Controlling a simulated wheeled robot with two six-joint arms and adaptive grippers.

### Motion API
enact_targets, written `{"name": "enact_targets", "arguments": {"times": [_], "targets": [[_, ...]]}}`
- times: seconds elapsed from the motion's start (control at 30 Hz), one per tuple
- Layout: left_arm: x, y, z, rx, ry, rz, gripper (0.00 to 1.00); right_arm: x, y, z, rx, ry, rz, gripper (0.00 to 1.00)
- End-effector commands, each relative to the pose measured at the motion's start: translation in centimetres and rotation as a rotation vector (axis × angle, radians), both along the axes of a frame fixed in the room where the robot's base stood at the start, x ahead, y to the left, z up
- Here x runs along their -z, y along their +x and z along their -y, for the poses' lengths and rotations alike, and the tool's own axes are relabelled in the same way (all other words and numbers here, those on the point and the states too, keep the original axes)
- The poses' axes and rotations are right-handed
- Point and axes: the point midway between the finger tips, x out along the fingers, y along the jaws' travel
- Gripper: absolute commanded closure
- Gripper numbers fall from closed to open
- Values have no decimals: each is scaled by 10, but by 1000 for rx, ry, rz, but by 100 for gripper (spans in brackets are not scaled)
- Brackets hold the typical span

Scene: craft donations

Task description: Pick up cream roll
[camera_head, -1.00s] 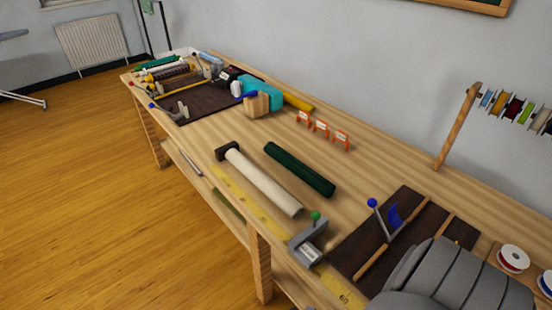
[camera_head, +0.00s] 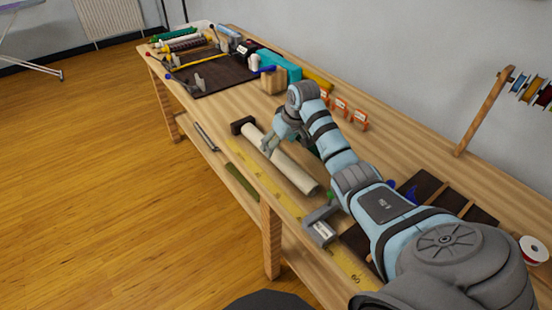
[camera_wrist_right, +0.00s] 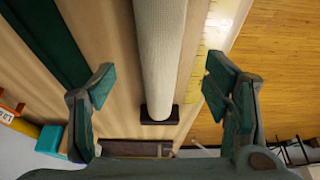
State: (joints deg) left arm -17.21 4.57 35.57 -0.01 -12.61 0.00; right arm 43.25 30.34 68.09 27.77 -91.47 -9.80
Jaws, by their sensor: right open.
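The cream roll (camera_head: 293,172) lies along the table's front part, with a dark block (camera_head: 241,126) at its far end. In the right wrist view the cream roll (camera_wrist_right: 160,55) runs down the middle, between the two fingers. My right gripper (camera_head: 277,143) is open and hangs over the roll's far half; in the wrist view the open fingers (camera_wrist_right: 160,90) stand apart on either side of it, with no contact visible. The green roll (camera_wrist_right: 45,40) lies parallel beside it; in the head view my arm mostly hides it. My left gripper is not in view.
A yellow measuring strip (camera_head: 262,181) runs along the table's front edge. A grey clamp-like holder (camera_head: 320,230) stands near the roll's near end. Small orange tags (camera_head: 341,106) and a teal object (camera_head: 280,70) stand farther back. A spool rack (camera_head: 485,112) is at right.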

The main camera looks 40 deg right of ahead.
Motion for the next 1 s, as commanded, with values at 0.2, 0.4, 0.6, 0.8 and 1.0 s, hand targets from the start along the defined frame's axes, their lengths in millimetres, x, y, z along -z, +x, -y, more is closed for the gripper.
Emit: {"name": "enact_targets", "arguments": {"times": [0.2, 0.4, 0.6, 0.8, 1.0], "targets": [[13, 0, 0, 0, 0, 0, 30, 41, 7, -1, 1, 1, -2, 30], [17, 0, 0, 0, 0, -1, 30, 54, 14, -1, 0, -1, -1, 30], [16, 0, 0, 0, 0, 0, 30, 53, 14, 0, 1, -1, -1, 42], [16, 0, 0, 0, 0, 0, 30, 52, 14, 0, 1, -1, -1, 74], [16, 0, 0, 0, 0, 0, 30, 52, 14, 0, 1, -1, 0, 89]]}}
